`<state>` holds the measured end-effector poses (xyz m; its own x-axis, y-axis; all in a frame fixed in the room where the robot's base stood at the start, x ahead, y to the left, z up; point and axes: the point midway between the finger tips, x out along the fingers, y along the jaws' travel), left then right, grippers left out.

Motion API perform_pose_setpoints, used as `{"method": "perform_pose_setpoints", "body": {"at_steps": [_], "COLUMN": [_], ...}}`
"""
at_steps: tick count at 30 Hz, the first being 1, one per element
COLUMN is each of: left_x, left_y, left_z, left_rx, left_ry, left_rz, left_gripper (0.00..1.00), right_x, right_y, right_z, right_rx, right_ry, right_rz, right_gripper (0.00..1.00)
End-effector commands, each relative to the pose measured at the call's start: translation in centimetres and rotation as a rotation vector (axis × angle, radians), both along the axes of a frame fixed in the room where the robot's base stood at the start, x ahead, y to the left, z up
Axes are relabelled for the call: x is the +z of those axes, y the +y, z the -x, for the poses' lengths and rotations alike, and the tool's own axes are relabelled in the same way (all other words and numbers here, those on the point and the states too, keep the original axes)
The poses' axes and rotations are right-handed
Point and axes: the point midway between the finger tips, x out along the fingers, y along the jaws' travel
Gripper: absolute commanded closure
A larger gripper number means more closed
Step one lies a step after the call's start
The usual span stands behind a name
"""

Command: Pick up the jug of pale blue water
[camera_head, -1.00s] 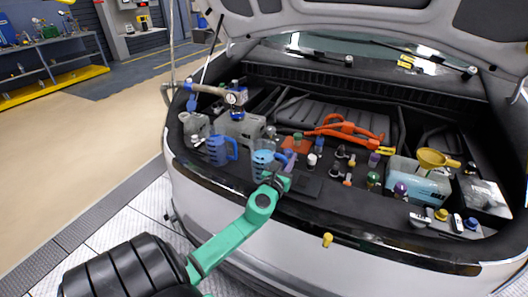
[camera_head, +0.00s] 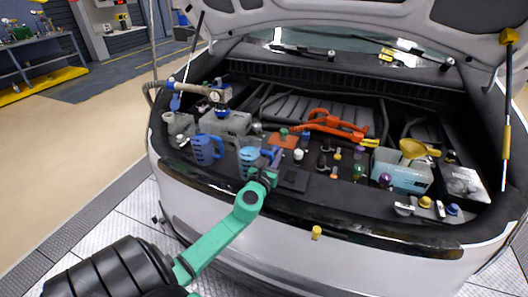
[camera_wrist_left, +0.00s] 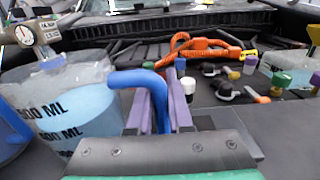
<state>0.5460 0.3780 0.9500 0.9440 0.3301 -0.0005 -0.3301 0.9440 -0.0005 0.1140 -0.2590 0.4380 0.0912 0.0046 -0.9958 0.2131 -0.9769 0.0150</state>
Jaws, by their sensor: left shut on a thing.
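The jug of pale blue water (camera_head: 250,162) is clear-walled with a blue handle and stands upright at the front edge of the engine bay. In the left wrist view the jug (camera_wrist_left: 80,110) fills the left side, with black ML marks on its wall. My left gripper (camera_head: 269,163), on a green arm, is at the right side of the jug. In the wrist view its purple fingers (camera_wrist_left: 158,98) are shut on the blue handle (camera_wrist_left: 150,80), one on each side. Whether the jug's base touches the surface is hard to tell. My right gripper is not in view.
A dark blue jug (camera_head: 207,149) stands close to the left. A pressure gauge tool (camera_head: 214,95) is behind it. Orange cables (camera_head: 335,123) and several small caps lie to the right. A yellow funnel (camera_head: 414,149) sits on a pale blue tank (camera_head: 400,172). The raised hood is overhead.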

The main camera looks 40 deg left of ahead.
Motion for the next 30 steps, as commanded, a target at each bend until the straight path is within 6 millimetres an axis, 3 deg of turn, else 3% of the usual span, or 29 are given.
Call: {"method": "perform_pose_setpoints", "body": {"at_steps": [7,15,20,24,30], "left_x": [4.0,13.8,17.9,19.7,20.1], "left_y": [0.0,-0.1,-0.1,0.0,0.0], "left_z": [0.0,0.0,0.0,0.0,0.0], "left_rx": [0.0,-0.004,-0.004,-0.002,0.0], "left_ry": [-0.004,-0.005,-0.005,-0.004,-0.002], "left_rz": [-0.001,-0.007,-0.008,-0.006,-0.004], "left_gripper": [1.0,1.0,1.0,1.0,1.0], "right_x": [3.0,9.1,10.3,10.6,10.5], "right_y": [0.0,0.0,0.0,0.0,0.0], "right_z": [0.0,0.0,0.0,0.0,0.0], "right_rx": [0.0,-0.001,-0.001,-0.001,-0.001], "right_ry": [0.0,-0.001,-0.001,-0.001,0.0], "right_rz": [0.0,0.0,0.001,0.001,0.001], "right_gripper": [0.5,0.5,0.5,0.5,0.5]}}
